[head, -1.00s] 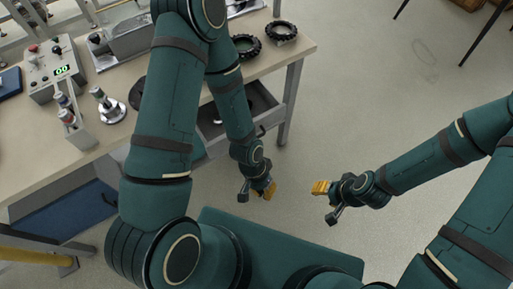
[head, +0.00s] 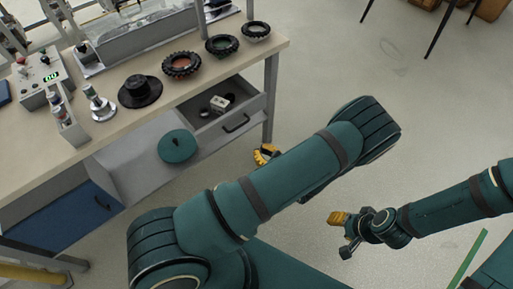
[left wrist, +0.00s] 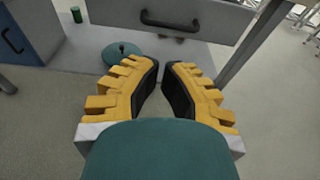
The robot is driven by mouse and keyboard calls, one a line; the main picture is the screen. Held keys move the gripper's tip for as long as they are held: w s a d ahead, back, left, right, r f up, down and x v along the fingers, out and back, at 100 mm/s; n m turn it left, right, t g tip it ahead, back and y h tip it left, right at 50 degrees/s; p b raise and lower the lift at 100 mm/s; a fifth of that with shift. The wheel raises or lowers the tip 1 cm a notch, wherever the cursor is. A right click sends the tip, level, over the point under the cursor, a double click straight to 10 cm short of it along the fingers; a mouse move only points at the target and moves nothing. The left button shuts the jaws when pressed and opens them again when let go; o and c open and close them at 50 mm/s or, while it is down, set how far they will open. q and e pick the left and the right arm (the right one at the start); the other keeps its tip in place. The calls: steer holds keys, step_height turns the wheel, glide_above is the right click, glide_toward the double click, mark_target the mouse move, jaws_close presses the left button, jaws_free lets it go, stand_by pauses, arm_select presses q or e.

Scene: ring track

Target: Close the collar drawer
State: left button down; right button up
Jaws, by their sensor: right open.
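The grey drawer (head: 259,103) under the right end of the workbench stands open, and a small pale block and dark round pieces show inside it. Its front panel (left wrist: 215,14) and dark handle (left wrist: 170,21) show at the top of the left wrist view. My left gripper (head: 266,154) is in front of the drawer, below its handle in the picture. In the left wrist view its yellow fingers (left wrist: 160,68) lean close together, with a narrow gap and nothing visible between them. My right gripper (head: 338,218) is open and empty over the floor at the right, well away from the drawer.
A blue drawer front (head: 62,222) is at the bench's left. A teal round lid-like piece (head: 178,146) lies beside the grey drawer. The benchtop (head: 150,118) carries several dark rings, a black hat-shaped part (head: 139,91) and a control box (head: 42,80).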

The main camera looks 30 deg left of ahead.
arm_select(q)
steer(key=b, duration=0.2)
glide_toward(217, 109)
steer(key=s+d+f, duration=0.2)
steer(key=d+f, duration=0.1)
steer(key=d, duration=0.1)
steer(key=shift+w+r, duration=0.15)
steer(key=shift+w, duration=0.05)
steer(key=r+x, duration=0.1)
steer(key=x, duration=0.9)
steer(key=r+x, duration=0.1)
steer(key=x, duration=0.4)
steer(key=shift+a+r+b, duration=0.25)
steer(key=shift+r+b, duration=0.1)
steer(key=shift+b, duration=0.05)
steer(key=shift+w+a, duration=0.25)
steer(key=shift+a, duration=0.3)
steer(key=shift+a+r, duration=0.1)
steer(key=shift+r, duration=0.05)
steer(key=shift+w+r, duration=0.1)
